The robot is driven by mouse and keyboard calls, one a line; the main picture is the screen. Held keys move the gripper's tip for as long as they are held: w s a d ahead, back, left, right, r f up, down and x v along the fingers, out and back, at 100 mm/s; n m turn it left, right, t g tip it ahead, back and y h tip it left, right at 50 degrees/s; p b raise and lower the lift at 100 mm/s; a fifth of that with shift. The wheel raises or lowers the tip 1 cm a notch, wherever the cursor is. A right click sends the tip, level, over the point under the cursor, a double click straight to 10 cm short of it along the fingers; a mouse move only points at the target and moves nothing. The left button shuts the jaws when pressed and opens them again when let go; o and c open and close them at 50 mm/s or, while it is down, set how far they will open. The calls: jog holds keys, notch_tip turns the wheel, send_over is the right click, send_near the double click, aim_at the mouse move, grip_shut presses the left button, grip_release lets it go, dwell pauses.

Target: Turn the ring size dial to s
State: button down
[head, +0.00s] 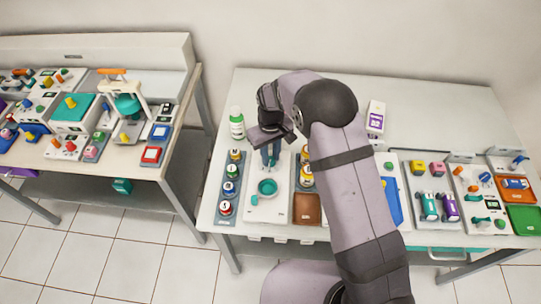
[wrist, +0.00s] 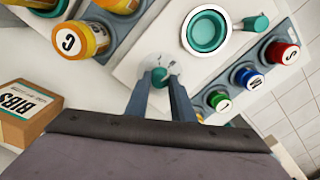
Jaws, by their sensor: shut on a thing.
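In the wrist view a small teal knob (wrist: 158,75), which looks like the ring size dial, sits on a pale round face on a white panel (wrist: 165,40). The tips of my gripper (wrist: 159,78) are on both sides of the knob, shut on it. Faint marks show around the knob, but I cannot read them or tell where it points. In the head view my gripper (head: 270,155) reaches down over the back of the same white panel (head: 268,212), and the knob is hidden there.
A teal cup (wrist: 207,31) is on the panel beside the knob. Lettered bottles with red (wrist: 282,52), blue (wrist: 248,76) and green (wrist: 217,99) caps stand in a grey rack. Orange jars (wrist: 85,40) and a BIBS box (wrist: 27,112) are left. A white bottle (head: 237,124) stands near my gripper.

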aim_at(271, 159)
jog(key=m+b, duration=0.1)
jog(key=m, duration=0.5)
jog(key=shift+m, duration=0.4)
dwell(0.3)
jog(key=c, duration=1.5)
grip_release()
jog(key=shift+r, duration=0.1)
jog(key=shift+r+b, duration=1.05)
jog(key=shift+r, duration=2.6)
